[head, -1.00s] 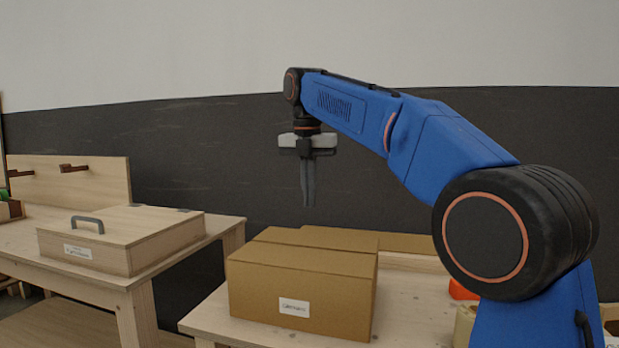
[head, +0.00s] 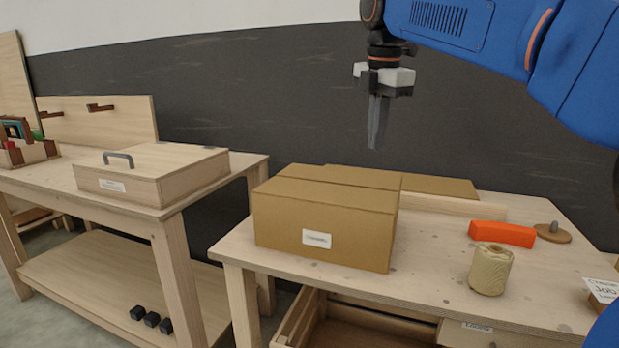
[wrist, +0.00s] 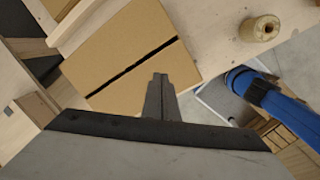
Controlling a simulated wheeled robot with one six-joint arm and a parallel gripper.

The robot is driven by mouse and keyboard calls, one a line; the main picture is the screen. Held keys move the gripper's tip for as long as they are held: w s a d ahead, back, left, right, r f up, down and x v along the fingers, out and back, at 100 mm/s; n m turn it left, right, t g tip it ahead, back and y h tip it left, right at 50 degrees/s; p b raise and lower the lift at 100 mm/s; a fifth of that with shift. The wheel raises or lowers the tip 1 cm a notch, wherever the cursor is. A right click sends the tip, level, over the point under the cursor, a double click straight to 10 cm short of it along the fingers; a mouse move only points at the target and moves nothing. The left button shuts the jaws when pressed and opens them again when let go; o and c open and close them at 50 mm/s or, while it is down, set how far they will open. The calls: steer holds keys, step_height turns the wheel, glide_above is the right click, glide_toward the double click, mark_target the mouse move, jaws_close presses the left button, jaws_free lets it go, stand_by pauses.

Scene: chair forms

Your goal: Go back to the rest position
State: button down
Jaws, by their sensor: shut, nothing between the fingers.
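My gripper (head: 377,122) hangs pointing down in the head view, above and behind the right part of the cardboard box. Its fingers are together with nothing between them. In the wrist view the gripper (wrist: 158,80) shows its shut fingertips over the cardboard box (wrist: 125,55), with a dark slit running across the box top. The blue arm is raised at the upper right of the head view.
The cardboard box (head: 325,222) stands on the right workbench (head: 420,290). An orange object (head: 502,234), a twine roll (head: 491,270) and a round wooden piece (head: 553,233) lie to its right. A lidded wooden box (head: 150,175) stands on the left bench. Air around the gripper is clear.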

steer(key=s+d+f+m+t, duration=0.1)
steer(key=s+d+f+m, duration=0.3)
steer(key=s+f+m, duration=0.4)
steer(key=s+d+f+m+t, duration=0.1)
steer(key=s+d+f+m, duration=0.4)
steer(key=s+f, duration=0.6)
steer(key=s+d+f+m+t, duration=0.1)
steer(key=s+d+f+m, duration=0.4)
steer(key=s+f+m, duration=0.4)
step_height(320, 180, down, 6)
steer(key=shift+s+d+r+m, duration=0.15)
steer(key=shift+s+m, duration=0.25)
steer(key=shift+m, duration=0.4)
